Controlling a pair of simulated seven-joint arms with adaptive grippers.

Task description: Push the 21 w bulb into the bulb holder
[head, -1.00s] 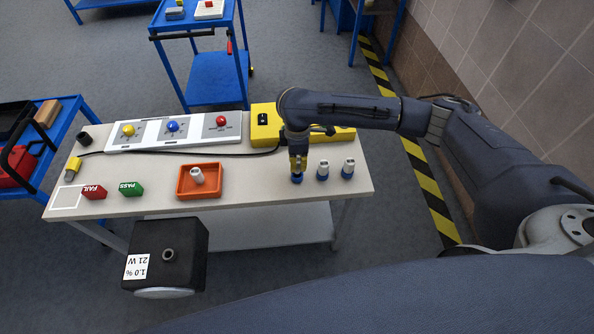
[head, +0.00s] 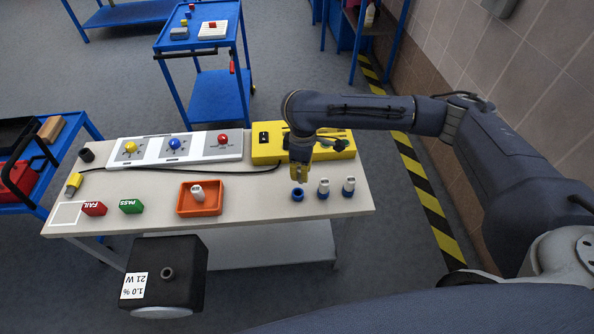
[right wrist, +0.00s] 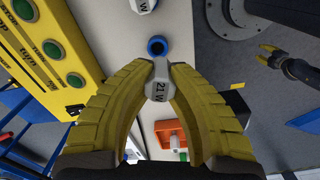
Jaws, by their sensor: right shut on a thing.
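My right gripper (head: 300,176) is shut on the 21 W bulb (right wrist: 159,84), a grey-white piece marked "21 W" between the yellow fingertips. It is held above the table's right part, near an empty blue ring stand (head: 297,194), which also shows in the right wrist view (right wrist: 157,46).
Two bulbs (head: 323,188) (head: 348,187) stand in blue stands. An orange tray (head: 183,207) holds another bulb. FAIL (head: 94,208) and PASS (head: 131,206) blocks, a button panel (head: 202,148) and a yellow box (head: 268,151) are on the table. A dark labelled box (head: 188,270) is in front.

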